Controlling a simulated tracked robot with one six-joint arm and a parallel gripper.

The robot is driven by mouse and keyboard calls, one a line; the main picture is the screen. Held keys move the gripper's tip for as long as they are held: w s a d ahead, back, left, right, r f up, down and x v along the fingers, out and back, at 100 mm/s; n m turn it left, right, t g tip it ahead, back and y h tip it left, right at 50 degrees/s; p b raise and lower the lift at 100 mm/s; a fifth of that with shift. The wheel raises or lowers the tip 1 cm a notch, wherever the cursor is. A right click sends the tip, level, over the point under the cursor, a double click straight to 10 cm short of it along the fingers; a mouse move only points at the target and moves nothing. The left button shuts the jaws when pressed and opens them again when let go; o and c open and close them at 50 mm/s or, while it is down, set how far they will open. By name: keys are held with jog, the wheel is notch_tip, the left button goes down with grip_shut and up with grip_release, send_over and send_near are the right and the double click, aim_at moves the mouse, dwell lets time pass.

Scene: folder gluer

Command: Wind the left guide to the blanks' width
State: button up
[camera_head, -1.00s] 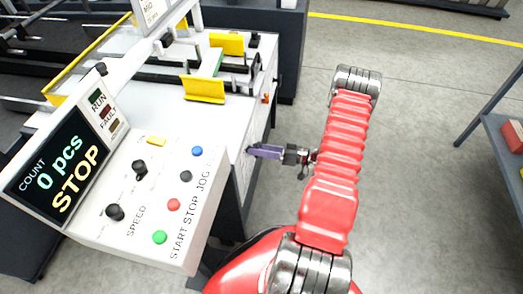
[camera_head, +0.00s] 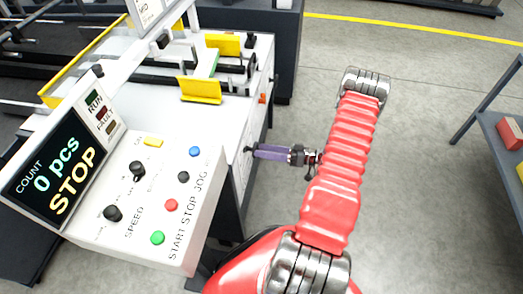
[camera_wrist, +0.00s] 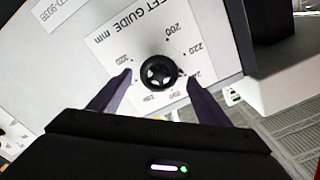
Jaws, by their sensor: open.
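The black handwheel (camera_wrist: 158,72) sits at the middle of a white dial plate (camera_wrist: 110,48) marked "GUIDE mm", part of its heading hidden, with numbers such as 200, 220 and 320 around it. My gripper (camera_wrist: 159,77) is open, one dark purple finger on each side of the wheel, with gaps visible between fingers and wheel. Whether the tips reach the wheel's depth I cannot tell. Yellow guide plates (camera_head: 201,90) stand on the machine top; which is the left guide I cannot tell.
The control panel (camera_head: 150,190) has knobs and coloured buttons; its screen (camera_head: 55,168) reads "0 pcs STOP". A dark shelf (camera_head: 495,135) with a red box stands at the right. The grey floor (camera_head: 420,130) between is clear.

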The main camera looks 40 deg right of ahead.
jog(key=v, duration=1)
jog(key=shift+s, duration=0.25)
jog(key=shift+d, duration=0.1)
